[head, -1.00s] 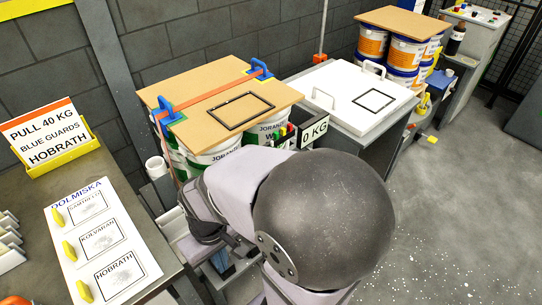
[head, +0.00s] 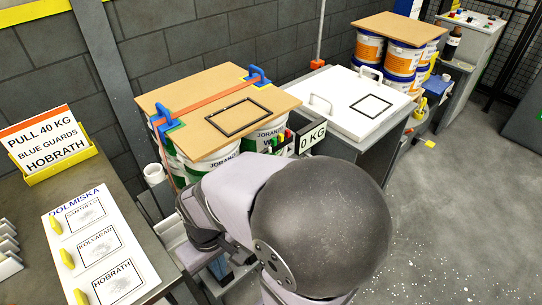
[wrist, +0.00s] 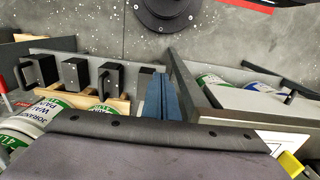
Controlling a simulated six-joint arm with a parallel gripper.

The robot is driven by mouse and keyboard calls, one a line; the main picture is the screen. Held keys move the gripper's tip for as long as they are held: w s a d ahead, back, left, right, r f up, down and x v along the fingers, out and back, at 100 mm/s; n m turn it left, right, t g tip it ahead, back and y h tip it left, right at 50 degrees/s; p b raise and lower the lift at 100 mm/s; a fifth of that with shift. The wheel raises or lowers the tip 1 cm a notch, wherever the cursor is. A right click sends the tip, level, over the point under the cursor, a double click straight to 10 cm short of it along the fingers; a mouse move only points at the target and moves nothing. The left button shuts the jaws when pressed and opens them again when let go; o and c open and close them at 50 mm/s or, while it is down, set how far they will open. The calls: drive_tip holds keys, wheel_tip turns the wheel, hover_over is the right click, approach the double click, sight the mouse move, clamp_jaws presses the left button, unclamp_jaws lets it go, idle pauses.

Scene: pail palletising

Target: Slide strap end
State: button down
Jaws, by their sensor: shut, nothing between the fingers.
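An orange strap (head: 205,98) lies flat across the tan board (head: 238,93) on the Joranda pails (head: 212,163). It passes a blue guard at the front left edge (head: 163,113) and another at the back edge (head: 257,75). Its tail (head: 166,158) hangs down the left side of the stack, and its lower end is hidden. My gripper is mostly behind my arm in the head view. Its blue fingers (wrist: 162,97) show in the wrist view, shut and empty, beside the pails. No strap is visible at the fingertips.
A white plate (head: 345,100) with handles and a 0 KG display (head: 312,137) stand right of the stack. Pails under another board (head: 402,28) stand farther back. A bench at left holds the Dolmiska board (head: 98,245) and the instruction sign (head: 43,140). Open floor lies at right.

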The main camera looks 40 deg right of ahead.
drive_tip(key=c, duration=1.8)
unclamp_jaws()
drive_tip(key=shift+d+r, duration=0.1)
drive_tip(key=shift+o, duration=0.2)
drive_tip(key=s+d+r+m+y+p, duration=0.1)
drive_tip(key=d+r+m+p, duration=0.1)
drive_tip(key=d+m+p, duration=0.65)
drive_tip(key=s+d+r+m+y+p, duration=0.1)
drive_tip(key=d+r+m+y+p, duration=0.2)
drive_tip(key=d, duration=1.1)
drive_tip(key=w+d+r+n+t+h+p, duration=0.1)
drive_tip(key=w+d+r+n+t, duration=0.3)
drive_tip(key=w+d+n, duration=0.7)
drive_tip(key=shift+w+d+r+t+h, duration=0.3)
drive_tip(key=shift+w+r+h, duration=0.1)
drive_tip(key=shift+w+r, duration=0.8)
drive_tip(key=shift+f, duration=0.1)
drive_tip(key=shift+p+x, duration=1.25)
drive_tip(key=shift+x, duration=2.4)
